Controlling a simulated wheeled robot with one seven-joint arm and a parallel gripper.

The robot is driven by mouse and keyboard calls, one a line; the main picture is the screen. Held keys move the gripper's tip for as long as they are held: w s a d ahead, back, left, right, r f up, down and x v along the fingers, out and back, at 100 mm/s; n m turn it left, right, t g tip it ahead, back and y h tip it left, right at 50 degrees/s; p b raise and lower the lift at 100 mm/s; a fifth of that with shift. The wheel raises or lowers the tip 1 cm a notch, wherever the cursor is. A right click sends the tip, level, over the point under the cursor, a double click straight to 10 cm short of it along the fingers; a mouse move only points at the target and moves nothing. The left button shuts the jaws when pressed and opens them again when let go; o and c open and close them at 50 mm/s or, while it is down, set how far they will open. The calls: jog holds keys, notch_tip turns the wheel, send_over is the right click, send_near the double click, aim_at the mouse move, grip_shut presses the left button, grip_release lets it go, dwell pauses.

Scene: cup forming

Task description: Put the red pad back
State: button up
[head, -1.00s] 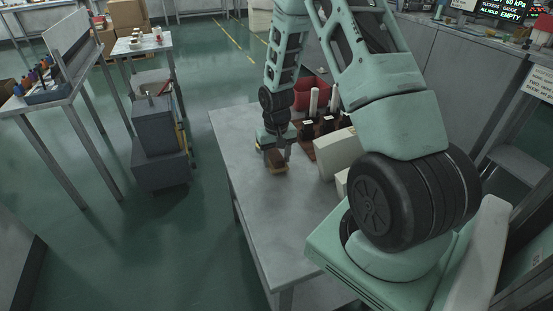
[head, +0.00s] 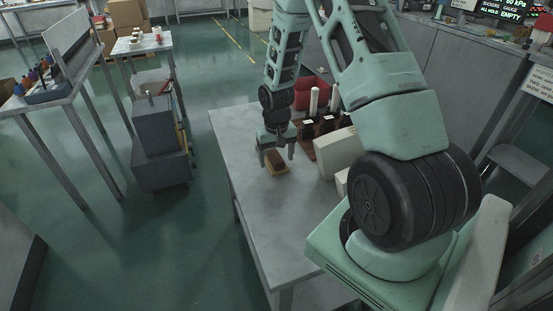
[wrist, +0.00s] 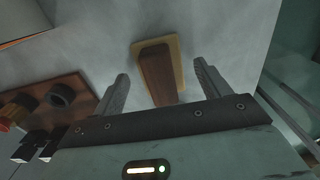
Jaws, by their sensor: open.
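A brown block with a tan-yellow base (head: 277,165) lies on the grey table (head: 245,205). It also shows in the wrist view (wrist: 160,72), between my fingers in the picture. I see no plainly red pad; whether this block is the pad I cannot tell. My gripper (head: 277,153) is open and empty, just above and behind the block, fingers pointing down. In the wrist view my gripper (wrist: 161,80) has its fingers apart on either side of the block, with gaps to both.
A reddish-brown rack (wrist: 70,90) with dark upright pieces stands beside the gripper. A red bin (head: 310,92) stands behind it, and a cream box (head: 335,152) stands to the right. The near left of the table is clear.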

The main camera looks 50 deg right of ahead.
aim_at(276, 157)
notch_tip(276, 157, up, 10)
jog(key=r, duration=0.1)
jog(key=a+r+n, duration=0.3)
jog(key=a+r, duration=0.1)
jog(key=a, duration=1)
jog(key=s+a+r+n, duration=0.2)
jog(key=s+a+n, duration=0.1)
jog(key=s+a, duration=0.4)
jog(key=s+a+r+n, duration=0.3)
jog(key=s+a, duration=0.1)
jog(key=a, duration=0.6)
jog(key=s+a+r+n, duration=0.1)
jog(key=s+a+n, duration=0.2)
jog(key=s, duration=0.8)
jog(key=shift+a+n+y, duration=0.3)
jog(key=shift+a+n, duration=0.1)
jog(key=shift+a, duration=0.45)
jog(key=shift+s+r, duration=0.1)
jog(key=shift+r, duration=0.05)
